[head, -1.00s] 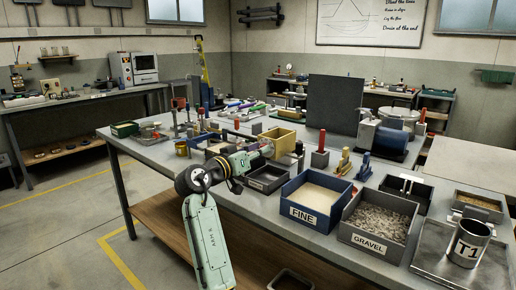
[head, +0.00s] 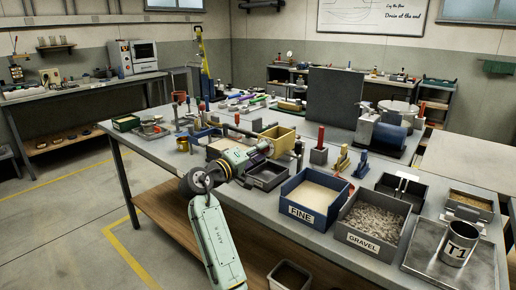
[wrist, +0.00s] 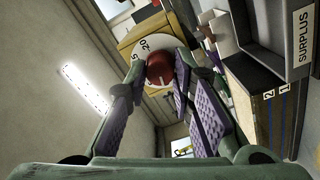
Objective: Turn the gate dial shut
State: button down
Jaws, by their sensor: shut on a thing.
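My gripper (wrist: 161,76) is shut on the red knob, with purple ridged pads showing on the fingers. Part of the dial's face is hidden by the knob and fingers. In the head view, my gripper (head: 269,147) is beside a yellow open box (head: 284,145) on the bench. The dial and knob cannot be made out there.
A blue bin marked FINE (head: 301,212) and a grey bin marked GRAVEL (head: 362,240) stand right of my arm. A dark tray (head: 264,182) lies just below my gripper. A box marked SURPLUS (wrist: 303,40) is at the right of the wrist view. Several red-handled tools crowd the bench.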

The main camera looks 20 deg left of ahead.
jog(key=shift+n, duration=0.3)
jog(key=c, duration=1.4)
grip_release()
jog(key=v, duration=1.2)
jog(key=shift+r, duration=0.1)
